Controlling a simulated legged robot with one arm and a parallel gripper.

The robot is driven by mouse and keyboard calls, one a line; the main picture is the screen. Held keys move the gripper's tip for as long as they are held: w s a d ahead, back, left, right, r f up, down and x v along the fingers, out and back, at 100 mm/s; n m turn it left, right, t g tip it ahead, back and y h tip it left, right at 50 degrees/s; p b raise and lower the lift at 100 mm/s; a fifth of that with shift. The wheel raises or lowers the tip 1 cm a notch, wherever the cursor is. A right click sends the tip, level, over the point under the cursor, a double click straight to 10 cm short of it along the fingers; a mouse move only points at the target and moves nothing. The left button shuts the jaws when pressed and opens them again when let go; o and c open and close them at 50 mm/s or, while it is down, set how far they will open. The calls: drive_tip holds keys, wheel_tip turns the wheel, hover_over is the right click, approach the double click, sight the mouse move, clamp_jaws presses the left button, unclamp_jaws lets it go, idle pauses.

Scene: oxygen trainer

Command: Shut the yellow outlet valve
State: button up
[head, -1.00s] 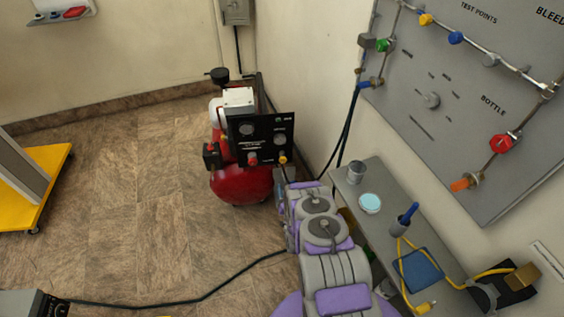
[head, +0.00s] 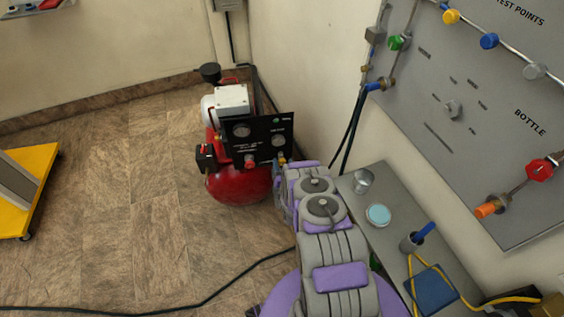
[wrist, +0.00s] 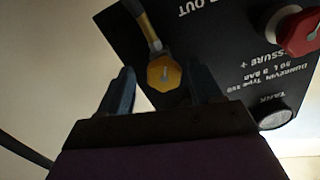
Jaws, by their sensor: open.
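The yellow outlet valve (wrist: 165,73) is a small faceted yellow knob on a metal pipe at the black compressor panel (wrist: 215,50). In the head view the yellow valve (head: 282,161) shows at the panel's lower right edge, just beyond my arm's end. My gripper (wrist: 163,84) is open, with its two blue-grey fingers apart. In the wrist view the knob appears between the fingertips, with a gap on both sides. I cannot tell how far the tips are from it in depth. My fingers are hidden by my arm in the head view.
A red knob (wrist: 299,33) and a round tank gauge (wrist: 273,112) sit right of the valve in the wrist view. The red compressor tank (head: 240,185) stands below the panel. A grey bench (head: 395,235) is close on the right. A black cable (head: 215,290) crosses the floor.

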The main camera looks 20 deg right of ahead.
drive_tip(key=shift+a, duration=0.15)
drive_tip(key=shift+a, duration=0.15)
drive_tip(key=c, duration=1.1)
drive_tip(key=shift+o, duration=0.2)
